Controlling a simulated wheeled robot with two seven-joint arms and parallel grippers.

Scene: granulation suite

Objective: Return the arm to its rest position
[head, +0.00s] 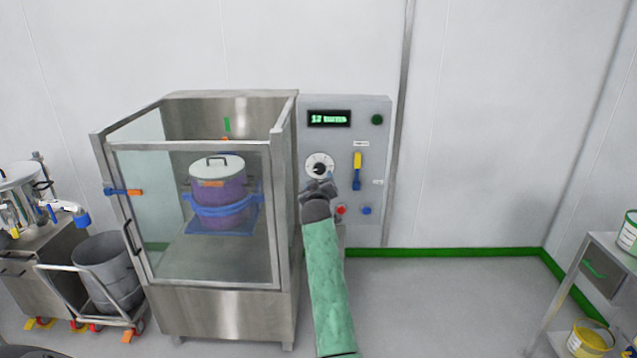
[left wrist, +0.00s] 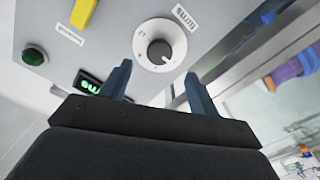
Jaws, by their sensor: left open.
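My left arm, in a green sleeve, reaches up to the grey control panel (head: 345,112) in the head view. My left gripper (head: 320,183) is in front of the panel, just below the round dial (head: 319,164). In the left wrist view its two blue-grey fingers (left wrist: 158,88) stand apart with nothing between them. The dial (left wrist: 159,48), white with a dark knob, lies beyond the fingertips and appears clear of them. The display (head: 328,118) reads "12 turns". My right gripper is not in view.
Left of the panel stands a glass-fronted steel cabinet (head: 220,310) holding a purple drum (head: 228,186) with blue straps. The panel has a yellow-and-blue lever (head: 357,170), a green button (head: 377,119) and a red button (head: 341,210). A grey bin (head: 104,262) stands left.

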